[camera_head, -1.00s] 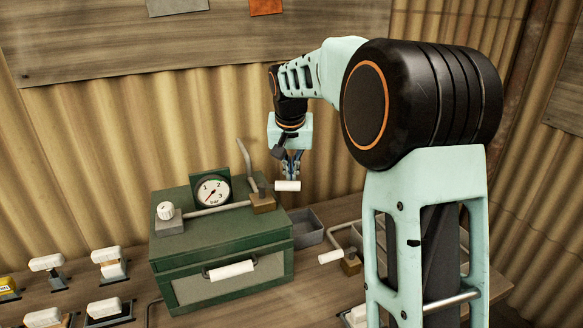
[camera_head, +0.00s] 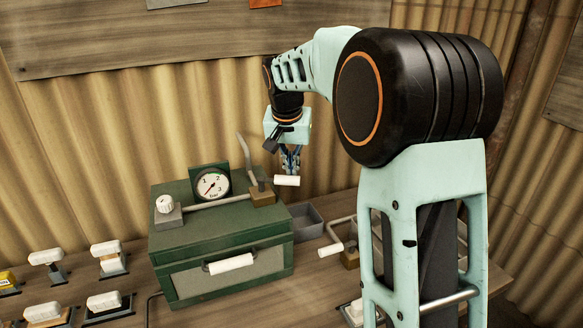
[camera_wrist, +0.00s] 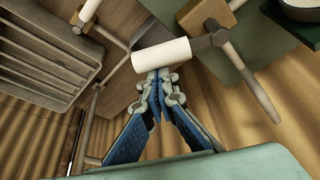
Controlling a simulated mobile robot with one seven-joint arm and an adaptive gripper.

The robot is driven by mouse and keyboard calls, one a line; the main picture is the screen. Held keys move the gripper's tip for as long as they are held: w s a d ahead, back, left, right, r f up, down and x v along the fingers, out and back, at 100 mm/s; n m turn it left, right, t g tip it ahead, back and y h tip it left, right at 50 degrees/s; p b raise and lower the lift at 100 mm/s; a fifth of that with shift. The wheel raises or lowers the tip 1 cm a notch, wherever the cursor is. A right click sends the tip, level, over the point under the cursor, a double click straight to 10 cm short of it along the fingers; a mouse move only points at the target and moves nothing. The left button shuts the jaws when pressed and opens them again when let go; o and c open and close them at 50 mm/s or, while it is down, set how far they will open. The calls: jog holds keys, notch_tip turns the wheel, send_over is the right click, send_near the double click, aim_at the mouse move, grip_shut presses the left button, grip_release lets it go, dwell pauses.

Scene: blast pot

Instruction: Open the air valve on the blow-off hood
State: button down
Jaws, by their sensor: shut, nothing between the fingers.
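The blow-off hood (camera_head: 222,226) is a green box on the bench with a round gauge (camera_head: 211,185) on top. At its right top edge a brass valve block (camera_head: 262,196) carries a lever with a white cylindrical handle (camera_head: 286,181) pointing right. The handle also shows in the wrist view (camera_wrist: 163,57), with its grey lever end (camera_wrist: 208,40). My gripper (camera_head: 290,170) points down just over this handle. In the wrist view its blue fingers (camera_wrist: 158,74) are shut and empty, with tips at the handle's edge. I cannot tell if they touch it.
A grey bent pipe (camera_head: 244,153) rises beside the valve block. A second white-handled valve (camera_head: 331,249) sits right of the hood, near a grey tray (camera_head: 306,222). The hood front has a white bar handle (camera_head: 231,263). Several white-handled tools stand at left. Corrugated wall lies behind.

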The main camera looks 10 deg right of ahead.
aim_at(287, 177)
jog(key=s+m, duration=0.1)
jog(key=s+m+b, duration=0.1)
jog(key=shift+a+f+m+h, duration=0.1)
jog(key=shift+a+m+h, duration=0.2)
jog(key=shift+m+h, duration=0.1)
jog(key=s+m, duration=0.1)
jog(key=s+a+m+g+h, duration=0.1)
jog(key=m, duration=0.1)
jog(key=shift+a+m, duration=0.1)
jog(key=shift+m, duration=0.2)
jog(key=m, duration=0.1)
jog(key=s+a+m+g, duration=0.1)
jog(key=m, duration=0.1)
jog(key=shift+s+a, duration=0.2)
jog(key=shift+s, duration=0.1)
jog(key=shift+s+a, duration=0.3)
jog(key=shift+a, duration=0.15)
